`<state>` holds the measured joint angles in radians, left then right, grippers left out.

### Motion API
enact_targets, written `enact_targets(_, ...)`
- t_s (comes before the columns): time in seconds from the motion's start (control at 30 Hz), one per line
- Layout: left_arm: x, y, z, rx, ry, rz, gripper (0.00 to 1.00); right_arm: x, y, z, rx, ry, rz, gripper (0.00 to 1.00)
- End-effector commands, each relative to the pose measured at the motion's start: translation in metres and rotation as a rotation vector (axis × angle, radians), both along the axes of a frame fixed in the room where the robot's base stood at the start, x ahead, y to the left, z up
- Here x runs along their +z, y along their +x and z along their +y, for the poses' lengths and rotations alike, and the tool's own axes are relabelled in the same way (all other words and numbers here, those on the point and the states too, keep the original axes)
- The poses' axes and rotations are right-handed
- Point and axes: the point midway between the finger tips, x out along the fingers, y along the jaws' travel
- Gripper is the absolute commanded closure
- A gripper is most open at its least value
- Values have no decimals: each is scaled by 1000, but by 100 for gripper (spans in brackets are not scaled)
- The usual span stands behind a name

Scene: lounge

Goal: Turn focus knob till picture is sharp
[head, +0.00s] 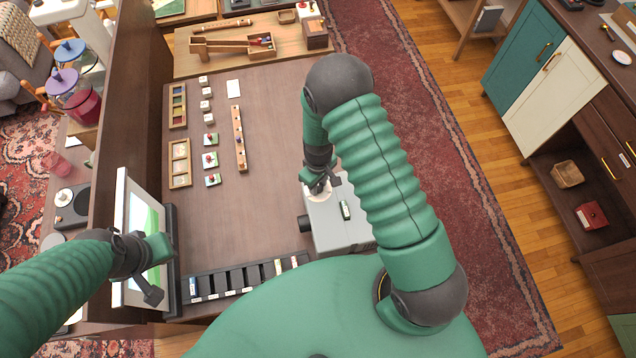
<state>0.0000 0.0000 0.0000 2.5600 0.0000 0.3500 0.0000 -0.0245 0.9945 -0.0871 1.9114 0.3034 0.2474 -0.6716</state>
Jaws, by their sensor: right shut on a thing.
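A grey box-shaped projector (335,228) sits at the right side of the brown table, its dark lens (304,224) facing left. A pale round knob (319,195) is on its top near the far end. My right gripper (318,186) is shut on this knob and partly covers it. A white-framed screen (122,215) stands upright at the table's left edge, with a green and white picture seen at a steep angle; I cannot tell how sharp it is. My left gripper (157,272) is in front of the screen, with its fingers apart and empty.
A black compartment tray (238,281) lies along the near edge. Small wooden trays (180,164), white blocks, picture cards and a wooden strip (239,138) lie at the far left. The middle of the table (265,200) is clear. My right arm hides part of the table's right side.

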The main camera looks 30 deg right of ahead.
Motion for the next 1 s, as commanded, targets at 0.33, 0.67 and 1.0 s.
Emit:
enact_targets(0.33, -5, 0, 0, 0, 0, 0, 100, 1, 0, 0, -275, 0, -1, 100)
enact_targets(0.67, -5, 0, 0, 0, 0, 0, 100, 1, 0, 0, -273, -1, -1, 54)
enact_targets(1.0, -5, 0, 0, 0, 0, 0, 100, 1, 1, 0, -272, 0, 0, 48)
